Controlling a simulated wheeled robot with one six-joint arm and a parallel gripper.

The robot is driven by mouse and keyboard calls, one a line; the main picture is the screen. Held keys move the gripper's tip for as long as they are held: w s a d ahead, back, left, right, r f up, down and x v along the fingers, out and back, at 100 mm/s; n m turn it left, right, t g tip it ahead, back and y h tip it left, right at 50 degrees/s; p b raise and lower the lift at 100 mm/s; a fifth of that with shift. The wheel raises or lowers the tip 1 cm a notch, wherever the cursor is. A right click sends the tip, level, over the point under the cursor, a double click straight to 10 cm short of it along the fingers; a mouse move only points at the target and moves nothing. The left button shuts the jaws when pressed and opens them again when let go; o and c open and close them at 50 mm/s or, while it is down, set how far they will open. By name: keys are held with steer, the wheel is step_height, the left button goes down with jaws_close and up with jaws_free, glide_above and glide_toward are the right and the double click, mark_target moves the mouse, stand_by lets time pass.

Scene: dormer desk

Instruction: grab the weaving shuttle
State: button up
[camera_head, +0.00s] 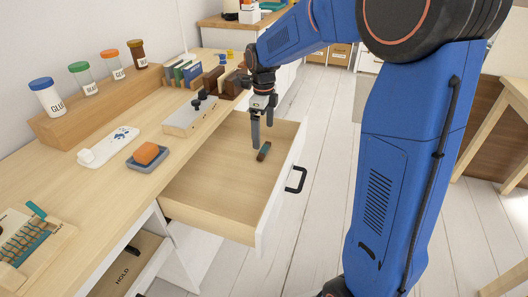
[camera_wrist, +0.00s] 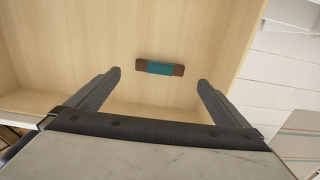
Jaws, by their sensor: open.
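The weaving shuttle (camera_head: 264,151) looks like a small brown bar with a teal middle. It lies on the bare floor of the open drawer (camera_head: 215,190), toward the far part of it. In the wrist view the shuttle (camera_wrist: 160,68) lies crosswise, ahead of the fingertips and between their lines. My gripper (camera_head: 262,139) points down over the drawer, close to the shuttle. In the wrist view my gripper (camera_wrist: 158,78) has its two fingers wide apart with nothing between them. The height left between the fingertips and the shuttle is hard to tell.
The drawer's walls and its front with a black handle (camera_head: 296,180) surround the shuttle. On the desk beside it stand a metal hole punch (camera_head: 190,117), brown blocks (camera_head: 232,84), an orange block in a grey dish (camera_head: 147,154) and a rack of jars (camera_head: 100,90). The rest of the drawer is empty.

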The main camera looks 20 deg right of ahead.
mark_target(264, 149)
steer(key=shift+d+f, duration=0.15)
steer(key=shift+f, duration=3.55)
steer(key=c, duration=1)
steer(key=shift+c, duration=0.2)
